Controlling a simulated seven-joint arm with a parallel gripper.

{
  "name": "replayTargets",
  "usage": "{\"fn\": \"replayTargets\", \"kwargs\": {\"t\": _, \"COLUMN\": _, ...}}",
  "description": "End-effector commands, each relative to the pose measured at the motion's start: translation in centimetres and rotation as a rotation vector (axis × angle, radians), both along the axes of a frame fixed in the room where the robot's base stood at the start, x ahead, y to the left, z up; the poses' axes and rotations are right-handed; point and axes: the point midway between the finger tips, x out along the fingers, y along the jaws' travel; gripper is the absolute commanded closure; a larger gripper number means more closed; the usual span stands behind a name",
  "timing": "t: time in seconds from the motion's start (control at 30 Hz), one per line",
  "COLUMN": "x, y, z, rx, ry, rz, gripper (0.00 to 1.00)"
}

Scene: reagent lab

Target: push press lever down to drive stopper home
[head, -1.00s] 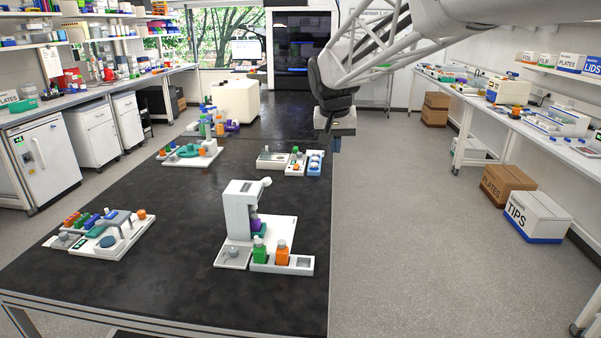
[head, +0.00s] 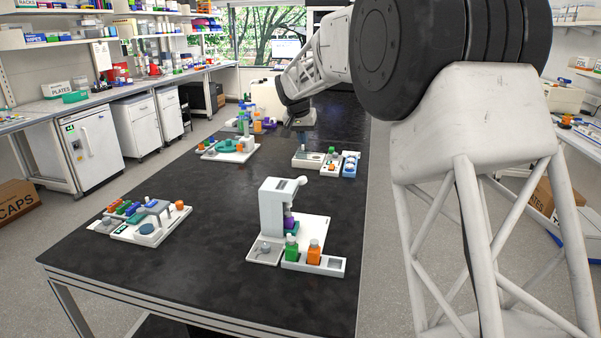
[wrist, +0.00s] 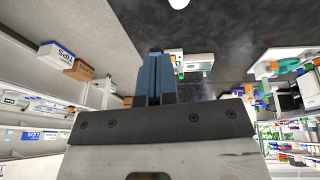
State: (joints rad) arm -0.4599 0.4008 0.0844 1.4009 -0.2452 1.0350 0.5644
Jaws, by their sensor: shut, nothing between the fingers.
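The white press (head: 277,208) stands on a white base near the front of the black table. Its lever (head: 301,181) ends in a round white knob and sticks out at the top right. A purple-capped bottle (head: 289,221) sits under the press head; the stopper's seating cannot be made out. My gripper (head: 301,138) hangs over the table beyond the press, apart from the lever. In the wrist view, its blue fingers (wrist: 154,78) are together and empty. A rounded white part at that view's top edge may be the lever's knob.
A green bottle (head: 291,248) and an orange bottle (head: 314,252) stand in a white tray before the press. A station with a teal ring (head: 228,146) is at the back left, another with a blue disc (head: 147,229) at the left.

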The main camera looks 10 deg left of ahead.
Motion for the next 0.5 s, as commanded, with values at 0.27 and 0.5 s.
{"fn": "replayTargets", "kwargs": {"t": 0.27, "x": 2.1, "y": 3.9, "z": -1.8, "rx": -0.003, "ry": -0.008, "rz": 0.000, "gripper": 1.00}}
{"fn": "replayTargets", "kwargs": {"t": 0.5, "x": 2.3, "y": 4.2, "z": -1.9, "rx": -0.003, "ry": -0.009, "rz": -0.001, "gripper": 1.00}}
